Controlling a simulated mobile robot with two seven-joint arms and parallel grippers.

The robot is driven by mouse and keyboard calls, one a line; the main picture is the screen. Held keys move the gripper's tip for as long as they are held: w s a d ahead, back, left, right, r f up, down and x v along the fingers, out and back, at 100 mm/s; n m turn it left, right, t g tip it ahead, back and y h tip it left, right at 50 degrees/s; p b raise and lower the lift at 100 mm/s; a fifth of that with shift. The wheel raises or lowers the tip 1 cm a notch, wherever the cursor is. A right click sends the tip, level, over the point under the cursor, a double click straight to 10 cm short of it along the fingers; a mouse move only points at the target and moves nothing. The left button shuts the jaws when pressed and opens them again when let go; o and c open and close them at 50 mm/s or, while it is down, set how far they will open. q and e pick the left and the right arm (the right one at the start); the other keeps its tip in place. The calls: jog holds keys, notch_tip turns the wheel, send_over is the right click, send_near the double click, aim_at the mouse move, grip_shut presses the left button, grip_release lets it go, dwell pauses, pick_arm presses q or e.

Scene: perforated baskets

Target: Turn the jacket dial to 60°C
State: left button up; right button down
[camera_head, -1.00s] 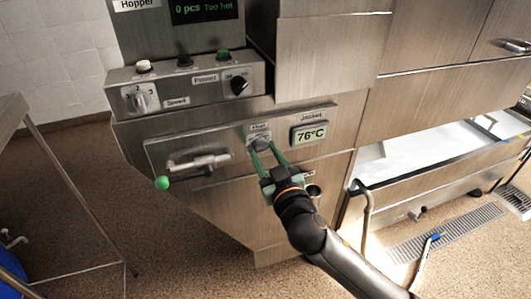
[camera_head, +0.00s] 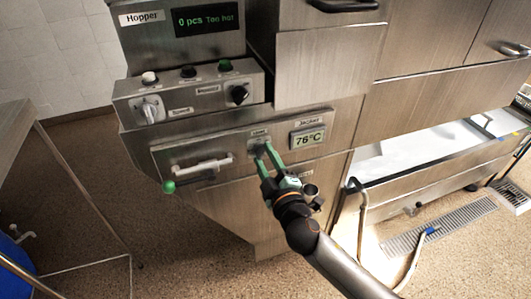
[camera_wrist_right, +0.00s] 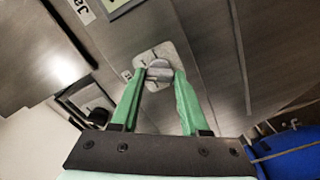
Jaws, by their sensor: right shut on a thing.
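The jacket dial (camera_wrist_right: 159,72) is a small grey knob on a light plate (camera_wrist_right: 172,52) in the right wrist view. My right gripper (camera_head: 262,150) is shut on the dial, with a green finger on each side of it. In the head view the fingers largely hide the dial. The jacket display (camera_head: 308,138) to the right of the dial reads 76°C. The hopper display (camera_head: 205,19) above reads "0 pcs Too hot". My left gripper is not in view.
A control box with a speed knob (camera_head: 152,110), buttons and a black knob (camera_head: 239,94) juts out above the panel. A lever with a green ball (camera_head: 169,187) is left of the dial. A metal table (camera_head: 22,125) stands at the left.

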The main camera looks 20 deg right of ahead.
jog(key=shift+r+n+p, duration=0.2)
jog(key=shift+n+p, duration=0.15)
jog(key=shift+n, duration=1.05)
jog(key=shift+n+p, duration=0.6)
jog(key=shift+n, duration=1)
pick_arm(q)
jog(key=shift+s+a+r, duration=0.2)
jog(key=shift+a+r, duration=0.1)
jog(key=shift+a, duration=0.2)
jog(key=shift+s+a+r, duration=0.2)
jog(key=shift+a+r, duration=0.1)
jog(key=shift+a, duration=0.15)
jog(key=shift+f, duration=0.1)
pick_arm(e)
jog(key=c, duration=0.6)
grip_release()
jog(key=shift+w+a+f, duration=0.1)
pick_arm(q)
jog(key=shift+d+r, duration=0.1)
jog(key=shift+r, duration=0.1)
pick_arm(e)
jog(key=shift+o, duration=1)
jog(key=shift+f, duration=0.1)
